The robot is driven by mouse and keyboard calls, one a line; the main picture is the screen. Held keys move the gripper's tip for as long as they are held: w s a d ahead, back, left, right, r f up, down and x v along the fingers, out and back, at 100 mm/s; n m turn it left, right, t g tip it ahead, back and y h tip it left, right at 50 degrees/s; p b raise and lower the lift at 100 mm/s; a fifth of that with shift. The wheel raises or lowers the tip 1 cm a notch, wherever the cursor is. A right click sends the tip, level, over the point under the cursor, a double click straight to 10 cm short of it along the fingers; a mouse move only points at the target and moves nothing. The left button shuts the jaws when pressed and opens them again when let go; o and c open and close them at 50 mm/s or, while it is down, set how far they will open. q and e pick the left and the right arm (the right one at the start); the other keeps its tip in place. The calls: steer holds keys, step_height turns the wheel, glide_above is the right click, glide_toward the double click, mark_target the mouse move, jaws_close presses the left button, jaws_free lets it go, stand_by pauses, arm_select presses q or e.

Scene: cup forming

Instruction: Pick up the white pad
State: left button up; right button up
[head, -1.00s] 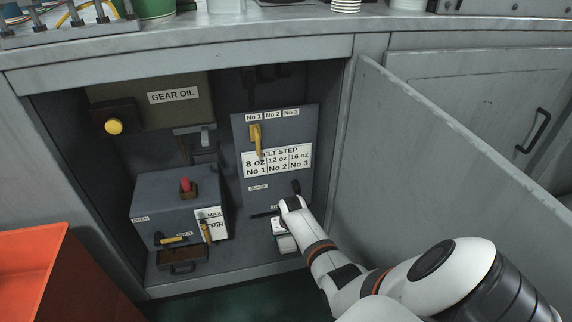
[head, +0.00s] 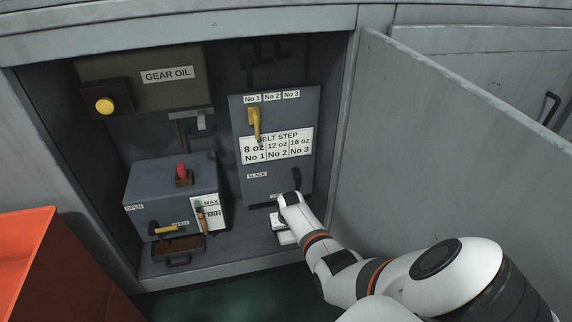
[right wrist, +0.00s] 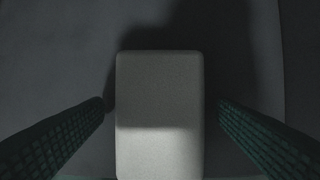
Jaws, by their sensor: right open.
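The white pad (right wrist: 160,110) shows in the right wrist view as a pale upright block with rounded corners, its upper part in shadow. My right gripper (right wrist: 161,102) is open, with one dark ribbed finger on each side of the pad. A gap shows between each finger and the pad. In the head view my right arm reaches into the open cabinet, its wrist low in front of the grey panel. Pale pieces (head: 286,238) show below the wrist, but I cannot tell whether one is the pad. My left gripper is not in view.
The belt step panel (head: 277,185) has a yellow lever (head: 254,122) and a dark knob near my wrist. A grey box (head: 170,195) with a red knob stands left. The open cabinet door (head: 420,150) bounds the right. An orange bin (head: 25,250) stands at lower left.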

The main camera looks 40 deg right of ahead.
steer(key=shift+f, duration=0.2)
steer(key=shift+c, duration=0.2)
steer(key=c, duration=1)
